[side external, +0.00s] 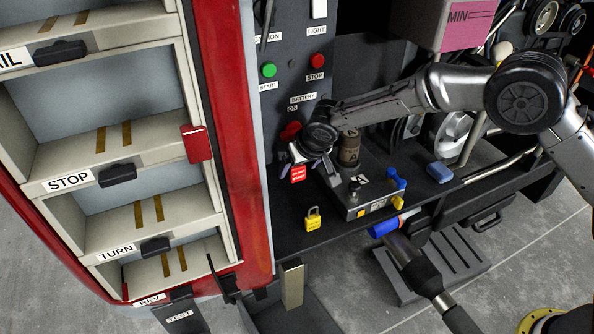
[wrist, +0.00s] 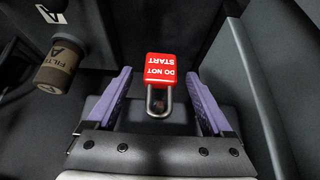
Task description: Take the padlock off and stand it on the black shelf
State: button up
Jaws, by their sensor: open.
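A red padlock (side external: 298,174) with white lettering hangs at the grey control panel, below the red battery switch (side external: 290,131). In the wrist view the padlock (wrist: 161,70) reads DO NOT START. Its metal shackle points towards my gripper; what the shackle passes through is not clear. My gripper (side external: 306,162) is at the padlock, and in the wrist view its purple fingers (wrist: 160,76) are open on either side of it, with gaps on both sides. The black shelf (side external: 288,238) lies below, with a yellow padlock (side external: 313,219) standing upright on it.
A grey block with a lever (side external: 352,207), blue-handled parts (side external: 397,180) and a brown filter can (side external: 350,148) stand right of my gripper. The filter also shows in the wrist view (wrist: 55,68). A red cabinet edge (side external: 243,150) is left. Shelf space beside the yellow padlock is bare.

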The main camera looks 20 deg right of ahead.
jog(key=shift+c, duration=0.2)
grip_shut()
dwell(0.3)
jog(key=shift+w+r, duration=0.1)
jog(key=shift+r, duration=0.05)
